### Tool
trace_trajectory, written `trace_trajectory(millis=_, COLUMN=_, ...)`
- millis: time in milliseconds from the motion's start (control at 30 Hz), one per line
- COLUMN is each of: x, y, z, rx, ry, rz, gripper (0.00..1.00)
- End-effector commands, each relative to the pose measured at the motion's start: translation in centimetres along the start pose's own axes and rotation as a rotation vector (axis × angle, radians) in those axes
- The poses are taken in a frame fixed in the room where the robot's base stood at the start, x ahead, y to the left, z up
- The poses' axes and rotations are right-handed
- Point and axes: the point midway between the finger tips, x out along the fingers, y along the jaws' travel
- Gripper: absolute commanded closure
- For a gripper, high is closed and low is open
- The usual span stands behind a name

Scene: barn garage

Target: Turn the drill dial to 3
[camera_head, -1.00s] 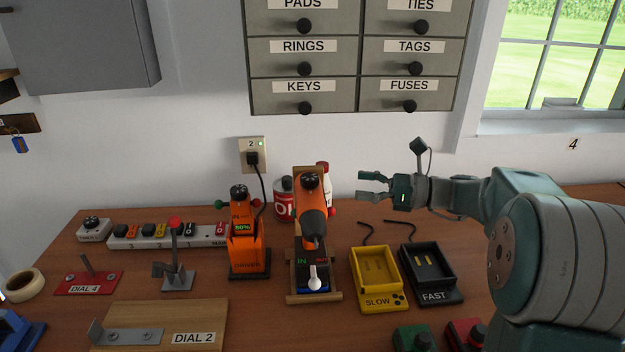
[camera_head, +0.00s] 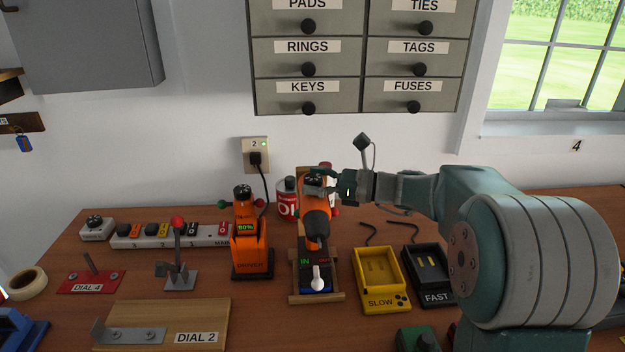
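The orange drill (camera_head: 316,213) stands upright in a wooden cradle (camera_head: 333,296) at the middle of the bench, its dark chuck facing me. Its black dial (camera_head: 313,181) is on top, at the drill's upper end. My gripper (camera_head: 318,182) reaches in from the right, its fingers at the dial, one seen along its far side. The fingers look spread around the dial, but I cannot tell whether they touch it. The dial's number marks are too small to read and partly hidden by my gripper.
An orange driver (camera_head: 250,250) showing 80% stands left of the drill, and a red can (camera_head: 288,202) behind. The yellow SLOW tray (camera_head: 380,291) and black FAST tray (camera_head: 430,285) are at right. A white-knobbed lever (camera_head: 318,279) stands before the drill.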

Motion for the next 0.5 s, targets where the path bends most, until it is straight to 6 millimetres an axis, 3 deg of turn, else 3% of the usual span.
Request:
trace_trajectory(millis=33, x=-0.02, y=-0.01, z=0.00, rx=0.000, ry=0.000, rz=0.000, gripper=0.35)
trace_trajectory(millis=167, x=-0.03, y=-0.01, z=0.00, rx=0.000, ry=0.000, rz=0.000, gripper=0.93)
trace_trajectory(millis=500, x=0.05, y=0.06, z=0.05, rx=0.000, ry=-0.001, rz=-0.068, gripper=0.96)
